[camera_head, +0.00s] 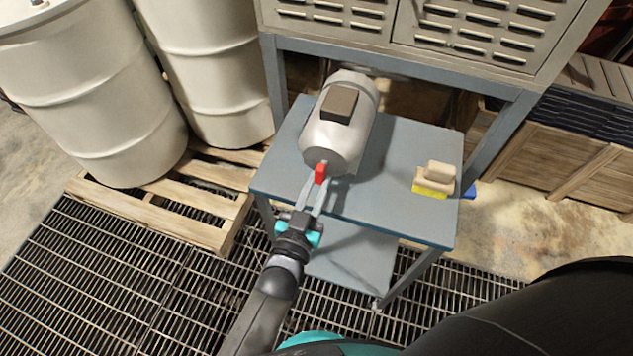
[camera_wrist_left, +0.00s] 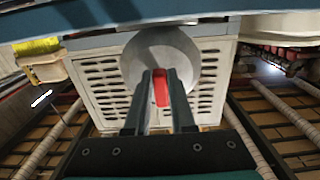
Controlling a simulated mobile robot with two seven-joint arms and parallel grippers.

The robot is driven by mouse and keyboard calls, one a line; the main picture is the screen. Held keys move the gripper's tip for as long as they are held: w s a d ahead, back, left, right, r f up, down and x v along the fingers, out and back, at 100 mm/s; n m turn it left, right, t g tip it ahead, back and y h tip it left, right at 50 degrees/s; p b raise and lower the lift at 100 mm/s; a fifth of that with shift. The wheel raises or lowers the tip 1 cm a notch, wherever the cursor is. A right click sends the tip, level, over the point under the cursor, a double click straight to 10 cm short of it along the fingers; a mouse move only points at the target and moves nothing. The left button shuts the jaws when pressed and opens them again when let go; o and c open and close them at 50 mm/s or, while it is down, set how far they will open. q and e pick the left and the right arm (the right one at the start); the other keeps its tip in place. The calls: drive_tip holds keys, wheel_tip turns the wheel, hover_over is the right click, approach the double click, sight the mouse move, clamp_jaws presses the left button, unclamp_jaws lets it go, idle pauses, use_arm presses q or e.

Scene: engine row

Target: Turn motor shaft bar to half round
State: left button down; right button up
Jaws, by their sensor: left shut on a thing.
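The motor (camera_head: 352,138) is a pale grey cylinder with a dark box on top, lying on a blue-grey table (camera_head: 395,150). Its round end face (camera_wrist_left: 190,50) fills the upper middle of the left wrist view. The red shaft bar (camera_head: 320,172) sticks out at the motor's near end and looks roughly upright. In the left wrist view the red bar (camera_wrist_left: 160,92) lies lengthwise between the fingers. My left gripper (camera_head: 317,184) is shut on the bar, its fingers (camera_wrist_left: 162,88) on either side of it. My right gripper is out of view.
A yellow and tan brush-like block (camera_head: 435,178) sits on the table's right side. White drums (camera_head: 95,95) stand on a wooden pallet (camera_head: 205,195) at left. A louvred cabinet (camera_head: 420,25) rises behind the table. Floor grating (camera_head: 110,270) lies in front.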

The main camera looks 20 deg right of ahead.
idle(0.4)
use_arm(q)
drive_tip(key=c, duration=0.8)
unclamp_jaws()
drive_tip(key=shift+o, duration=0.2)
drive_tip(key=p+v, duration=0.1)
drive_tip(key=v, duration=1.4)
drive_tip(key=shift+a, duration=0.1)
drive_tip(key=s+a+f+n+g+y+b, duration=0.15)
drive_tip(key=a+f, duration=0.25)
drive_tip(key=f, duration=0.5)
drive_tip(key=s+a+f+g+y+b, duration=0.1)
drive_tip(key=s+a+f+g+y, duration=0.2)
drive_tip(key=f, duration=0.7)
drive_tip(key=s+a+f+n+g+y+b, duration=0.1)
drive_tip(key=a+f+g+y+b, duration=0.1)
drive_tip(key=a+f, duration=0.5)
drive_tip(key=s+a+f+n+g+y+b, duration=0.1)
drive_tip(key=s+a+f+g, duration=0.2)
drive_tip(key=s+f, duration=0.4)
drive_tip(key=s+a+f+n+g+y+b, duration=0.1)
drive_tip(key=s+a+f+g+y, duration=0.1)
drive_tip(key=s+f, duration=0.5)
drive_tip(key=shift+s+a+f+g+b, duration=0.35)
drive_tip(key=shift+s+a+g, duration=0.4)
drive_tip(key=shift+s+g, duration=0.45)
